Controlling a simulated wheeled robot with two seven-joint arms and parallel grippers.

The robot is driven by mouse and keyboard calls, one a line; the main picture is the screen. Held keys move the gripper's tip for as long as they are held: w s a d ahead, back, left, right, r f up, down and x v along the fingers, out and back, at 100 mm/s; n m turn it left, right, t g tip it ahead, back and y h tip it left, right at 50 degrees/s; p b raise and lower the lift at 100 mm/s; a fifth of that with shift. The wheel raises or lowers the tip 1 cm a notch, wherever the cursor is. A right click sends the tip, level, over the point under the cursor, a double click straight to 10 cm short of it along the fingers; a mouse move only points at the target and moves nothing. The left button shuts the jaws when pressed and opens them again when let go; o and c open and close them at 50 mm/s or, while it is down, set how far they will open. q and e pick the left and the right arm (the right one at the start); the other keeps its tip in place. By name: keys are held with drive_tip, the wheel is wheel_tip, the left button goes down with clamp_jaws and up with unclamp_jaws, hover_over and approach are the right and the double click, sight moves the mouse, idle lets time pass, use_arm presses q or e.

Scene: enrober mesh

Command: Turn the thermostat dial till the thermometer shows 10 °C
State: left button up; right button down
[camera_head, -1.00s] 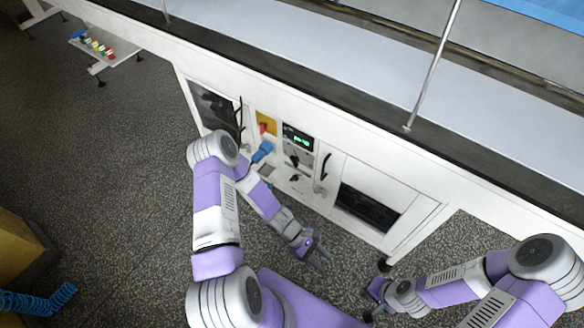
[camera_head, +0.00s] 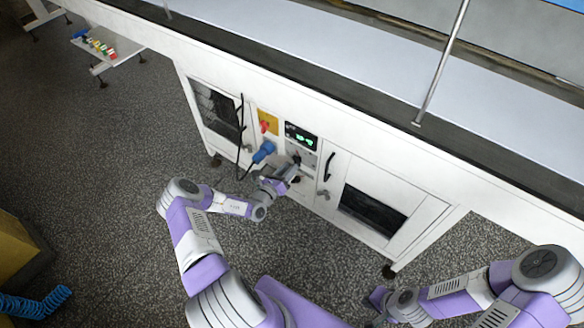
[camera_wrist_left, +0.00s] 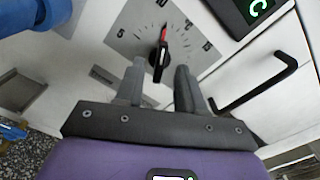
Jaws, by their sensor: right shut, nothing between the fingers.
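The thermostat dial (camera_wrist_left: 160,58) is a black knob with a red pointer on a grey numbered scale plate (camera_wrist_left: 130,22). In the left wrist view the pointer stands near upright, tilted slightly right. My left gripper (camera_wrist_left: 159,75) is open, with one finger to each side of the knob's lower end; contact cannot be told. In the head view my left gripper (camera_head: 290,172) is at the panel and partly covers the dial area. The thermometer display (camera_head: 300,137) shows green digits too small to read; its "C" shows in the wrist view (camera_wrist_left: 258,8). My right gripper (camera_head: 376,300) is shut and empty, away from the panel.
A red switch on a yellow plate (camera_head: 267,122) and a blue plug (camera_head: 263,152) with a black cable are left of the dial. A black door handle (camera_head: 329,166) is to its right; in the wrist view the handle (camera_wrist_left: 262,82) lies close to the right finger.

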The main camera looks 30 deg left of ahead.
sight(297, 162)
use_arm(q)
drive_tip(key=shift+w+d+b, duration=0.1)
drive_tip(key=shift+w+b, duration=0.2)
drive_tip(key=shift+w, duration=0.95)
clamp_jaws()
